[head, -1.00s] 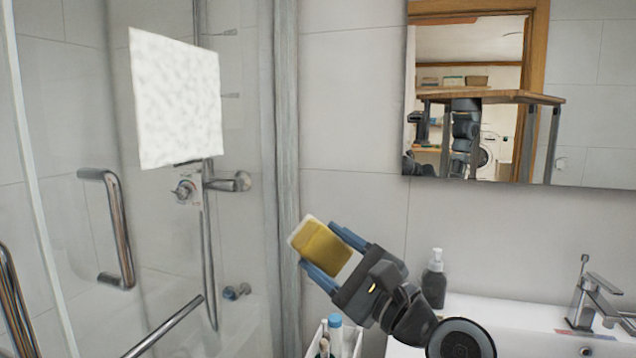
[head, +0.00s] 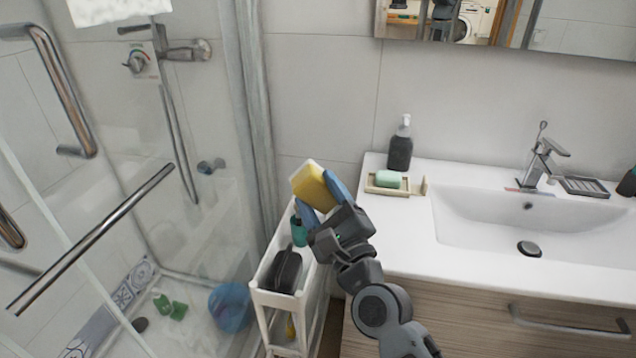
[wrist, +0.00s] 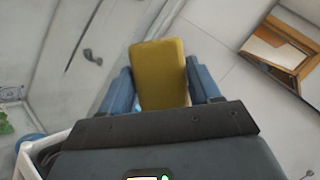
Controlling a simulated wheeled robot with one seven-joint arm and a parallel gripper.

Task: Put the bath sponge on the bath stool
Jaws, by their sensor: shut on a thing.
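The bath sponge (head: 309,185), yellow with a pale layer along one side, is held up in the air above the white cart. My gripper (head: 324,190) is shut on it, with a blue finger on each side. In the wrist view the sponge (wrist: 159,73) stands out between the two blue fingers of my gripper (wrist: 162,90). I cannot make out a bath stool in these frames.
The sink counter (head: 400,225) with a soap dish and dark bottle (head: 401,147) is at right. The glass shower with a metal bar (head: 100,235) and blue bowl (head: 230,306) is at left.

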